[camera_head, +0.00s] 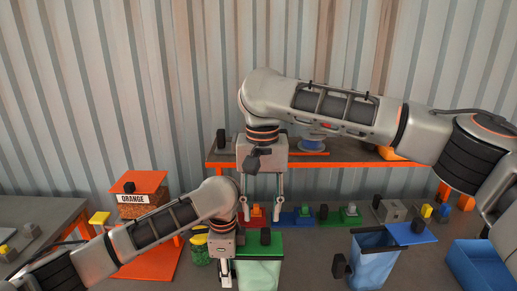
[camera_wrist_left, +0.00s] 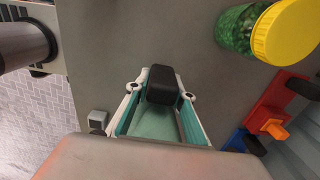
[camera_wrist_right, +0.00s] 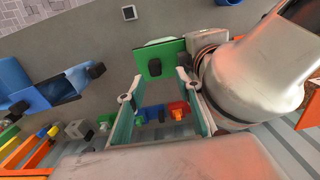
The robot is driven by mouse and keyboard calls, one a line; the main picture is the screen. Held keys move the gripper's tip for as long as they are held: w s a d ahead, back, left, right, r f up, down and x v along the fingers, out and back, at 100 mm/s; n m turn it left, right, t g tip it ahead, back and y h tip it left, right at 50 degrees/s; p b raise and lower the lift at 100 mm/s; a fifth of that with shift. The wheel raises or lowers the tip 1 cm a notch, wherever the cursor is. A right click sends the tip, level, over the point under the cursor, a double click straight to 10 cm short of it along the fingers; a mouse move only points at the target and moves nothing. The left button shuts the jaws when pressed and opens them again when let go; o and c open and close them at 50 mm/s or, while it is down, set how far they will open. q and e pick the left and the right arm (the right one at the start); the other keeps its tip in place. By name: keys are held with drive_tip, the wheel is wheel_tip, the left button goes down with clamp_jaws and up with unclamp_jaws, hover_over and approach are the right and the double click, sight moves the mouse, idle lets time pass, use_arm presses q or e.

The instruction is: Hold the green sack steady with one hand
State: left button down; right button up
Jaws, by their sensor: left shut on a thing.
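The green sack (camera_head: 258,275) stands at the front middle of the table, pale green, under a darker green flap (camera_head: 262,244) with a black knob. My left gripper (camera_head: 225,272) is at the sack's left side. In the left wrist view its fingers close on a black grip block (camera_wrist_left: 163,85), with pale green sack (camera_wrist_left: 155,124) showing between them. My right gripper (camera_head: 259,212) points down, open and empty, behind the green flap. The flap also shows beyond its fingers in the right wrist view (camera_wrist_right: 160,51).
A blue sack (camera_head: 372,262) with a blue flap stands to the right, beside a blue bin (camera_head: 480,266). A yellow-lidded green jar (camera_head: 199,250) is left of the green sack. Small red, blue and green pieces line the back, below an orange-edged shelf (camera_head: 225,164).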

sight(266, 230)
drive_tip(key=shift+o, duration=0.3)
drive_tip(key=shift+r, duration=0.15)
drive_tip(key=n, duration=0.3)
drive_tip(key=shift+d+r, duration=0.1)
drive_tip(key=shift+r, duration=0.3)
drive_tip(key=n, duration=0.2)
drive_tip(key=r+n, duration=0.1)
drive_tip(key=n, duration=0.2)
drive_tip(key=shift+d+r+n, duration=0.15)
drive_tip(key=shift+r+n, duration=0.15)
drive_tip(key=f+n, duration=0.9)
drive_tip(key=shift+d+f, duration=0.25)
clamp_jaws()
